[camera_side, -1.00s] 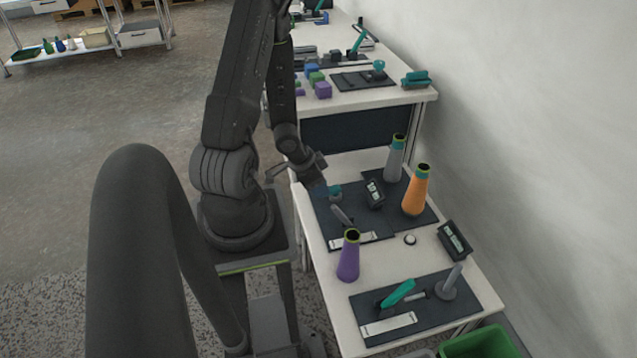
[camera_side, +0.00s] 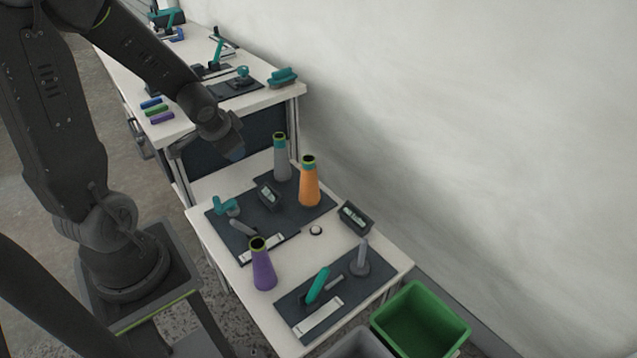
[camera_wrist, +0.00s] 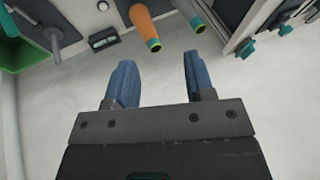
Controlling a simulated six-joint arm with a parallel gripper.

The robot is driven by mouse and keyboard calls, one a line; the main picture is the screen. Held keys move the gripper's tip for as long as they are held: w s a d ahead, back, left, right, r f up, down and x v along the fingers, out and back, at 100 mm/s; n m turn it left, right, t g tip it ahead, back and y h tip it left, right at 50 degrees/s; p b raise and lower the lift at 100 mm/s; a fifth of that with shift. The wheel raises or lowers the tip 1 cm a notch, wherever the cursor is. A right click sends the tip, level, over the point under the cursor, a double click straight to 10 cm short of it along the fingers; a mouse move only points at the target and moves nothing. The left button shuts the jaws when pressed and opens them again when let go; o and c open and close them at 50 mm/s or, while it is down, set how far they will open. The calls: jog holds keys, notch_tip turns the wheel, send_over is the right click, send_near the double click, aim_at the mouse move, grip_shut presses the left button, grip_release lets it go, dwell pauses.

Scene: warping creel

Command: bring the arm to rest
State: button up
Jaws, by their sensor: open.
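My arm reaches from the left over the near white table (camera_side: 205,188) in the side view. My gripper (camera_side: 237,154) hangs beyond that table's far left part, to the left of the grey cone (camera_side: 282,160), apart from it. In the wrist view the two blue fingers of my gripper (camera_wrist: 160,78) are well apart, with only plain pale surface between them. Nothing is held. An orange cone (camera_side: 309,184) stands upright beside the grey one, and a purple cone (camera_side: 263,268) stands nearer the front.
A second white table (camera_side: 190,124) with coloured blocks and teal-handled tools stands behind. Dark mats (camera_side: 290,306) with tools lie on the near table. A green bin (camera_side: 420,318) is at the front right. A bare pale wall (camera_side: 480,120) runs along the right.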

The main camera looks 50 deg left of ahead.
jog(key=s+d+r+h, duration=0.2)
jog(key=s+d+r, duration=0.2)
jog(key=d+r, duration=0.4)
jog(key=s+d+r+t+h, duration=0.1)
jog(key=s+d+r+h, duration=0.1)
jog(key=d+r, duration=0.6)
jog(key=s+d, duration=0.1)
jog(key=d, duration=0.3)
jog(key=shift+s, duration=0.35)
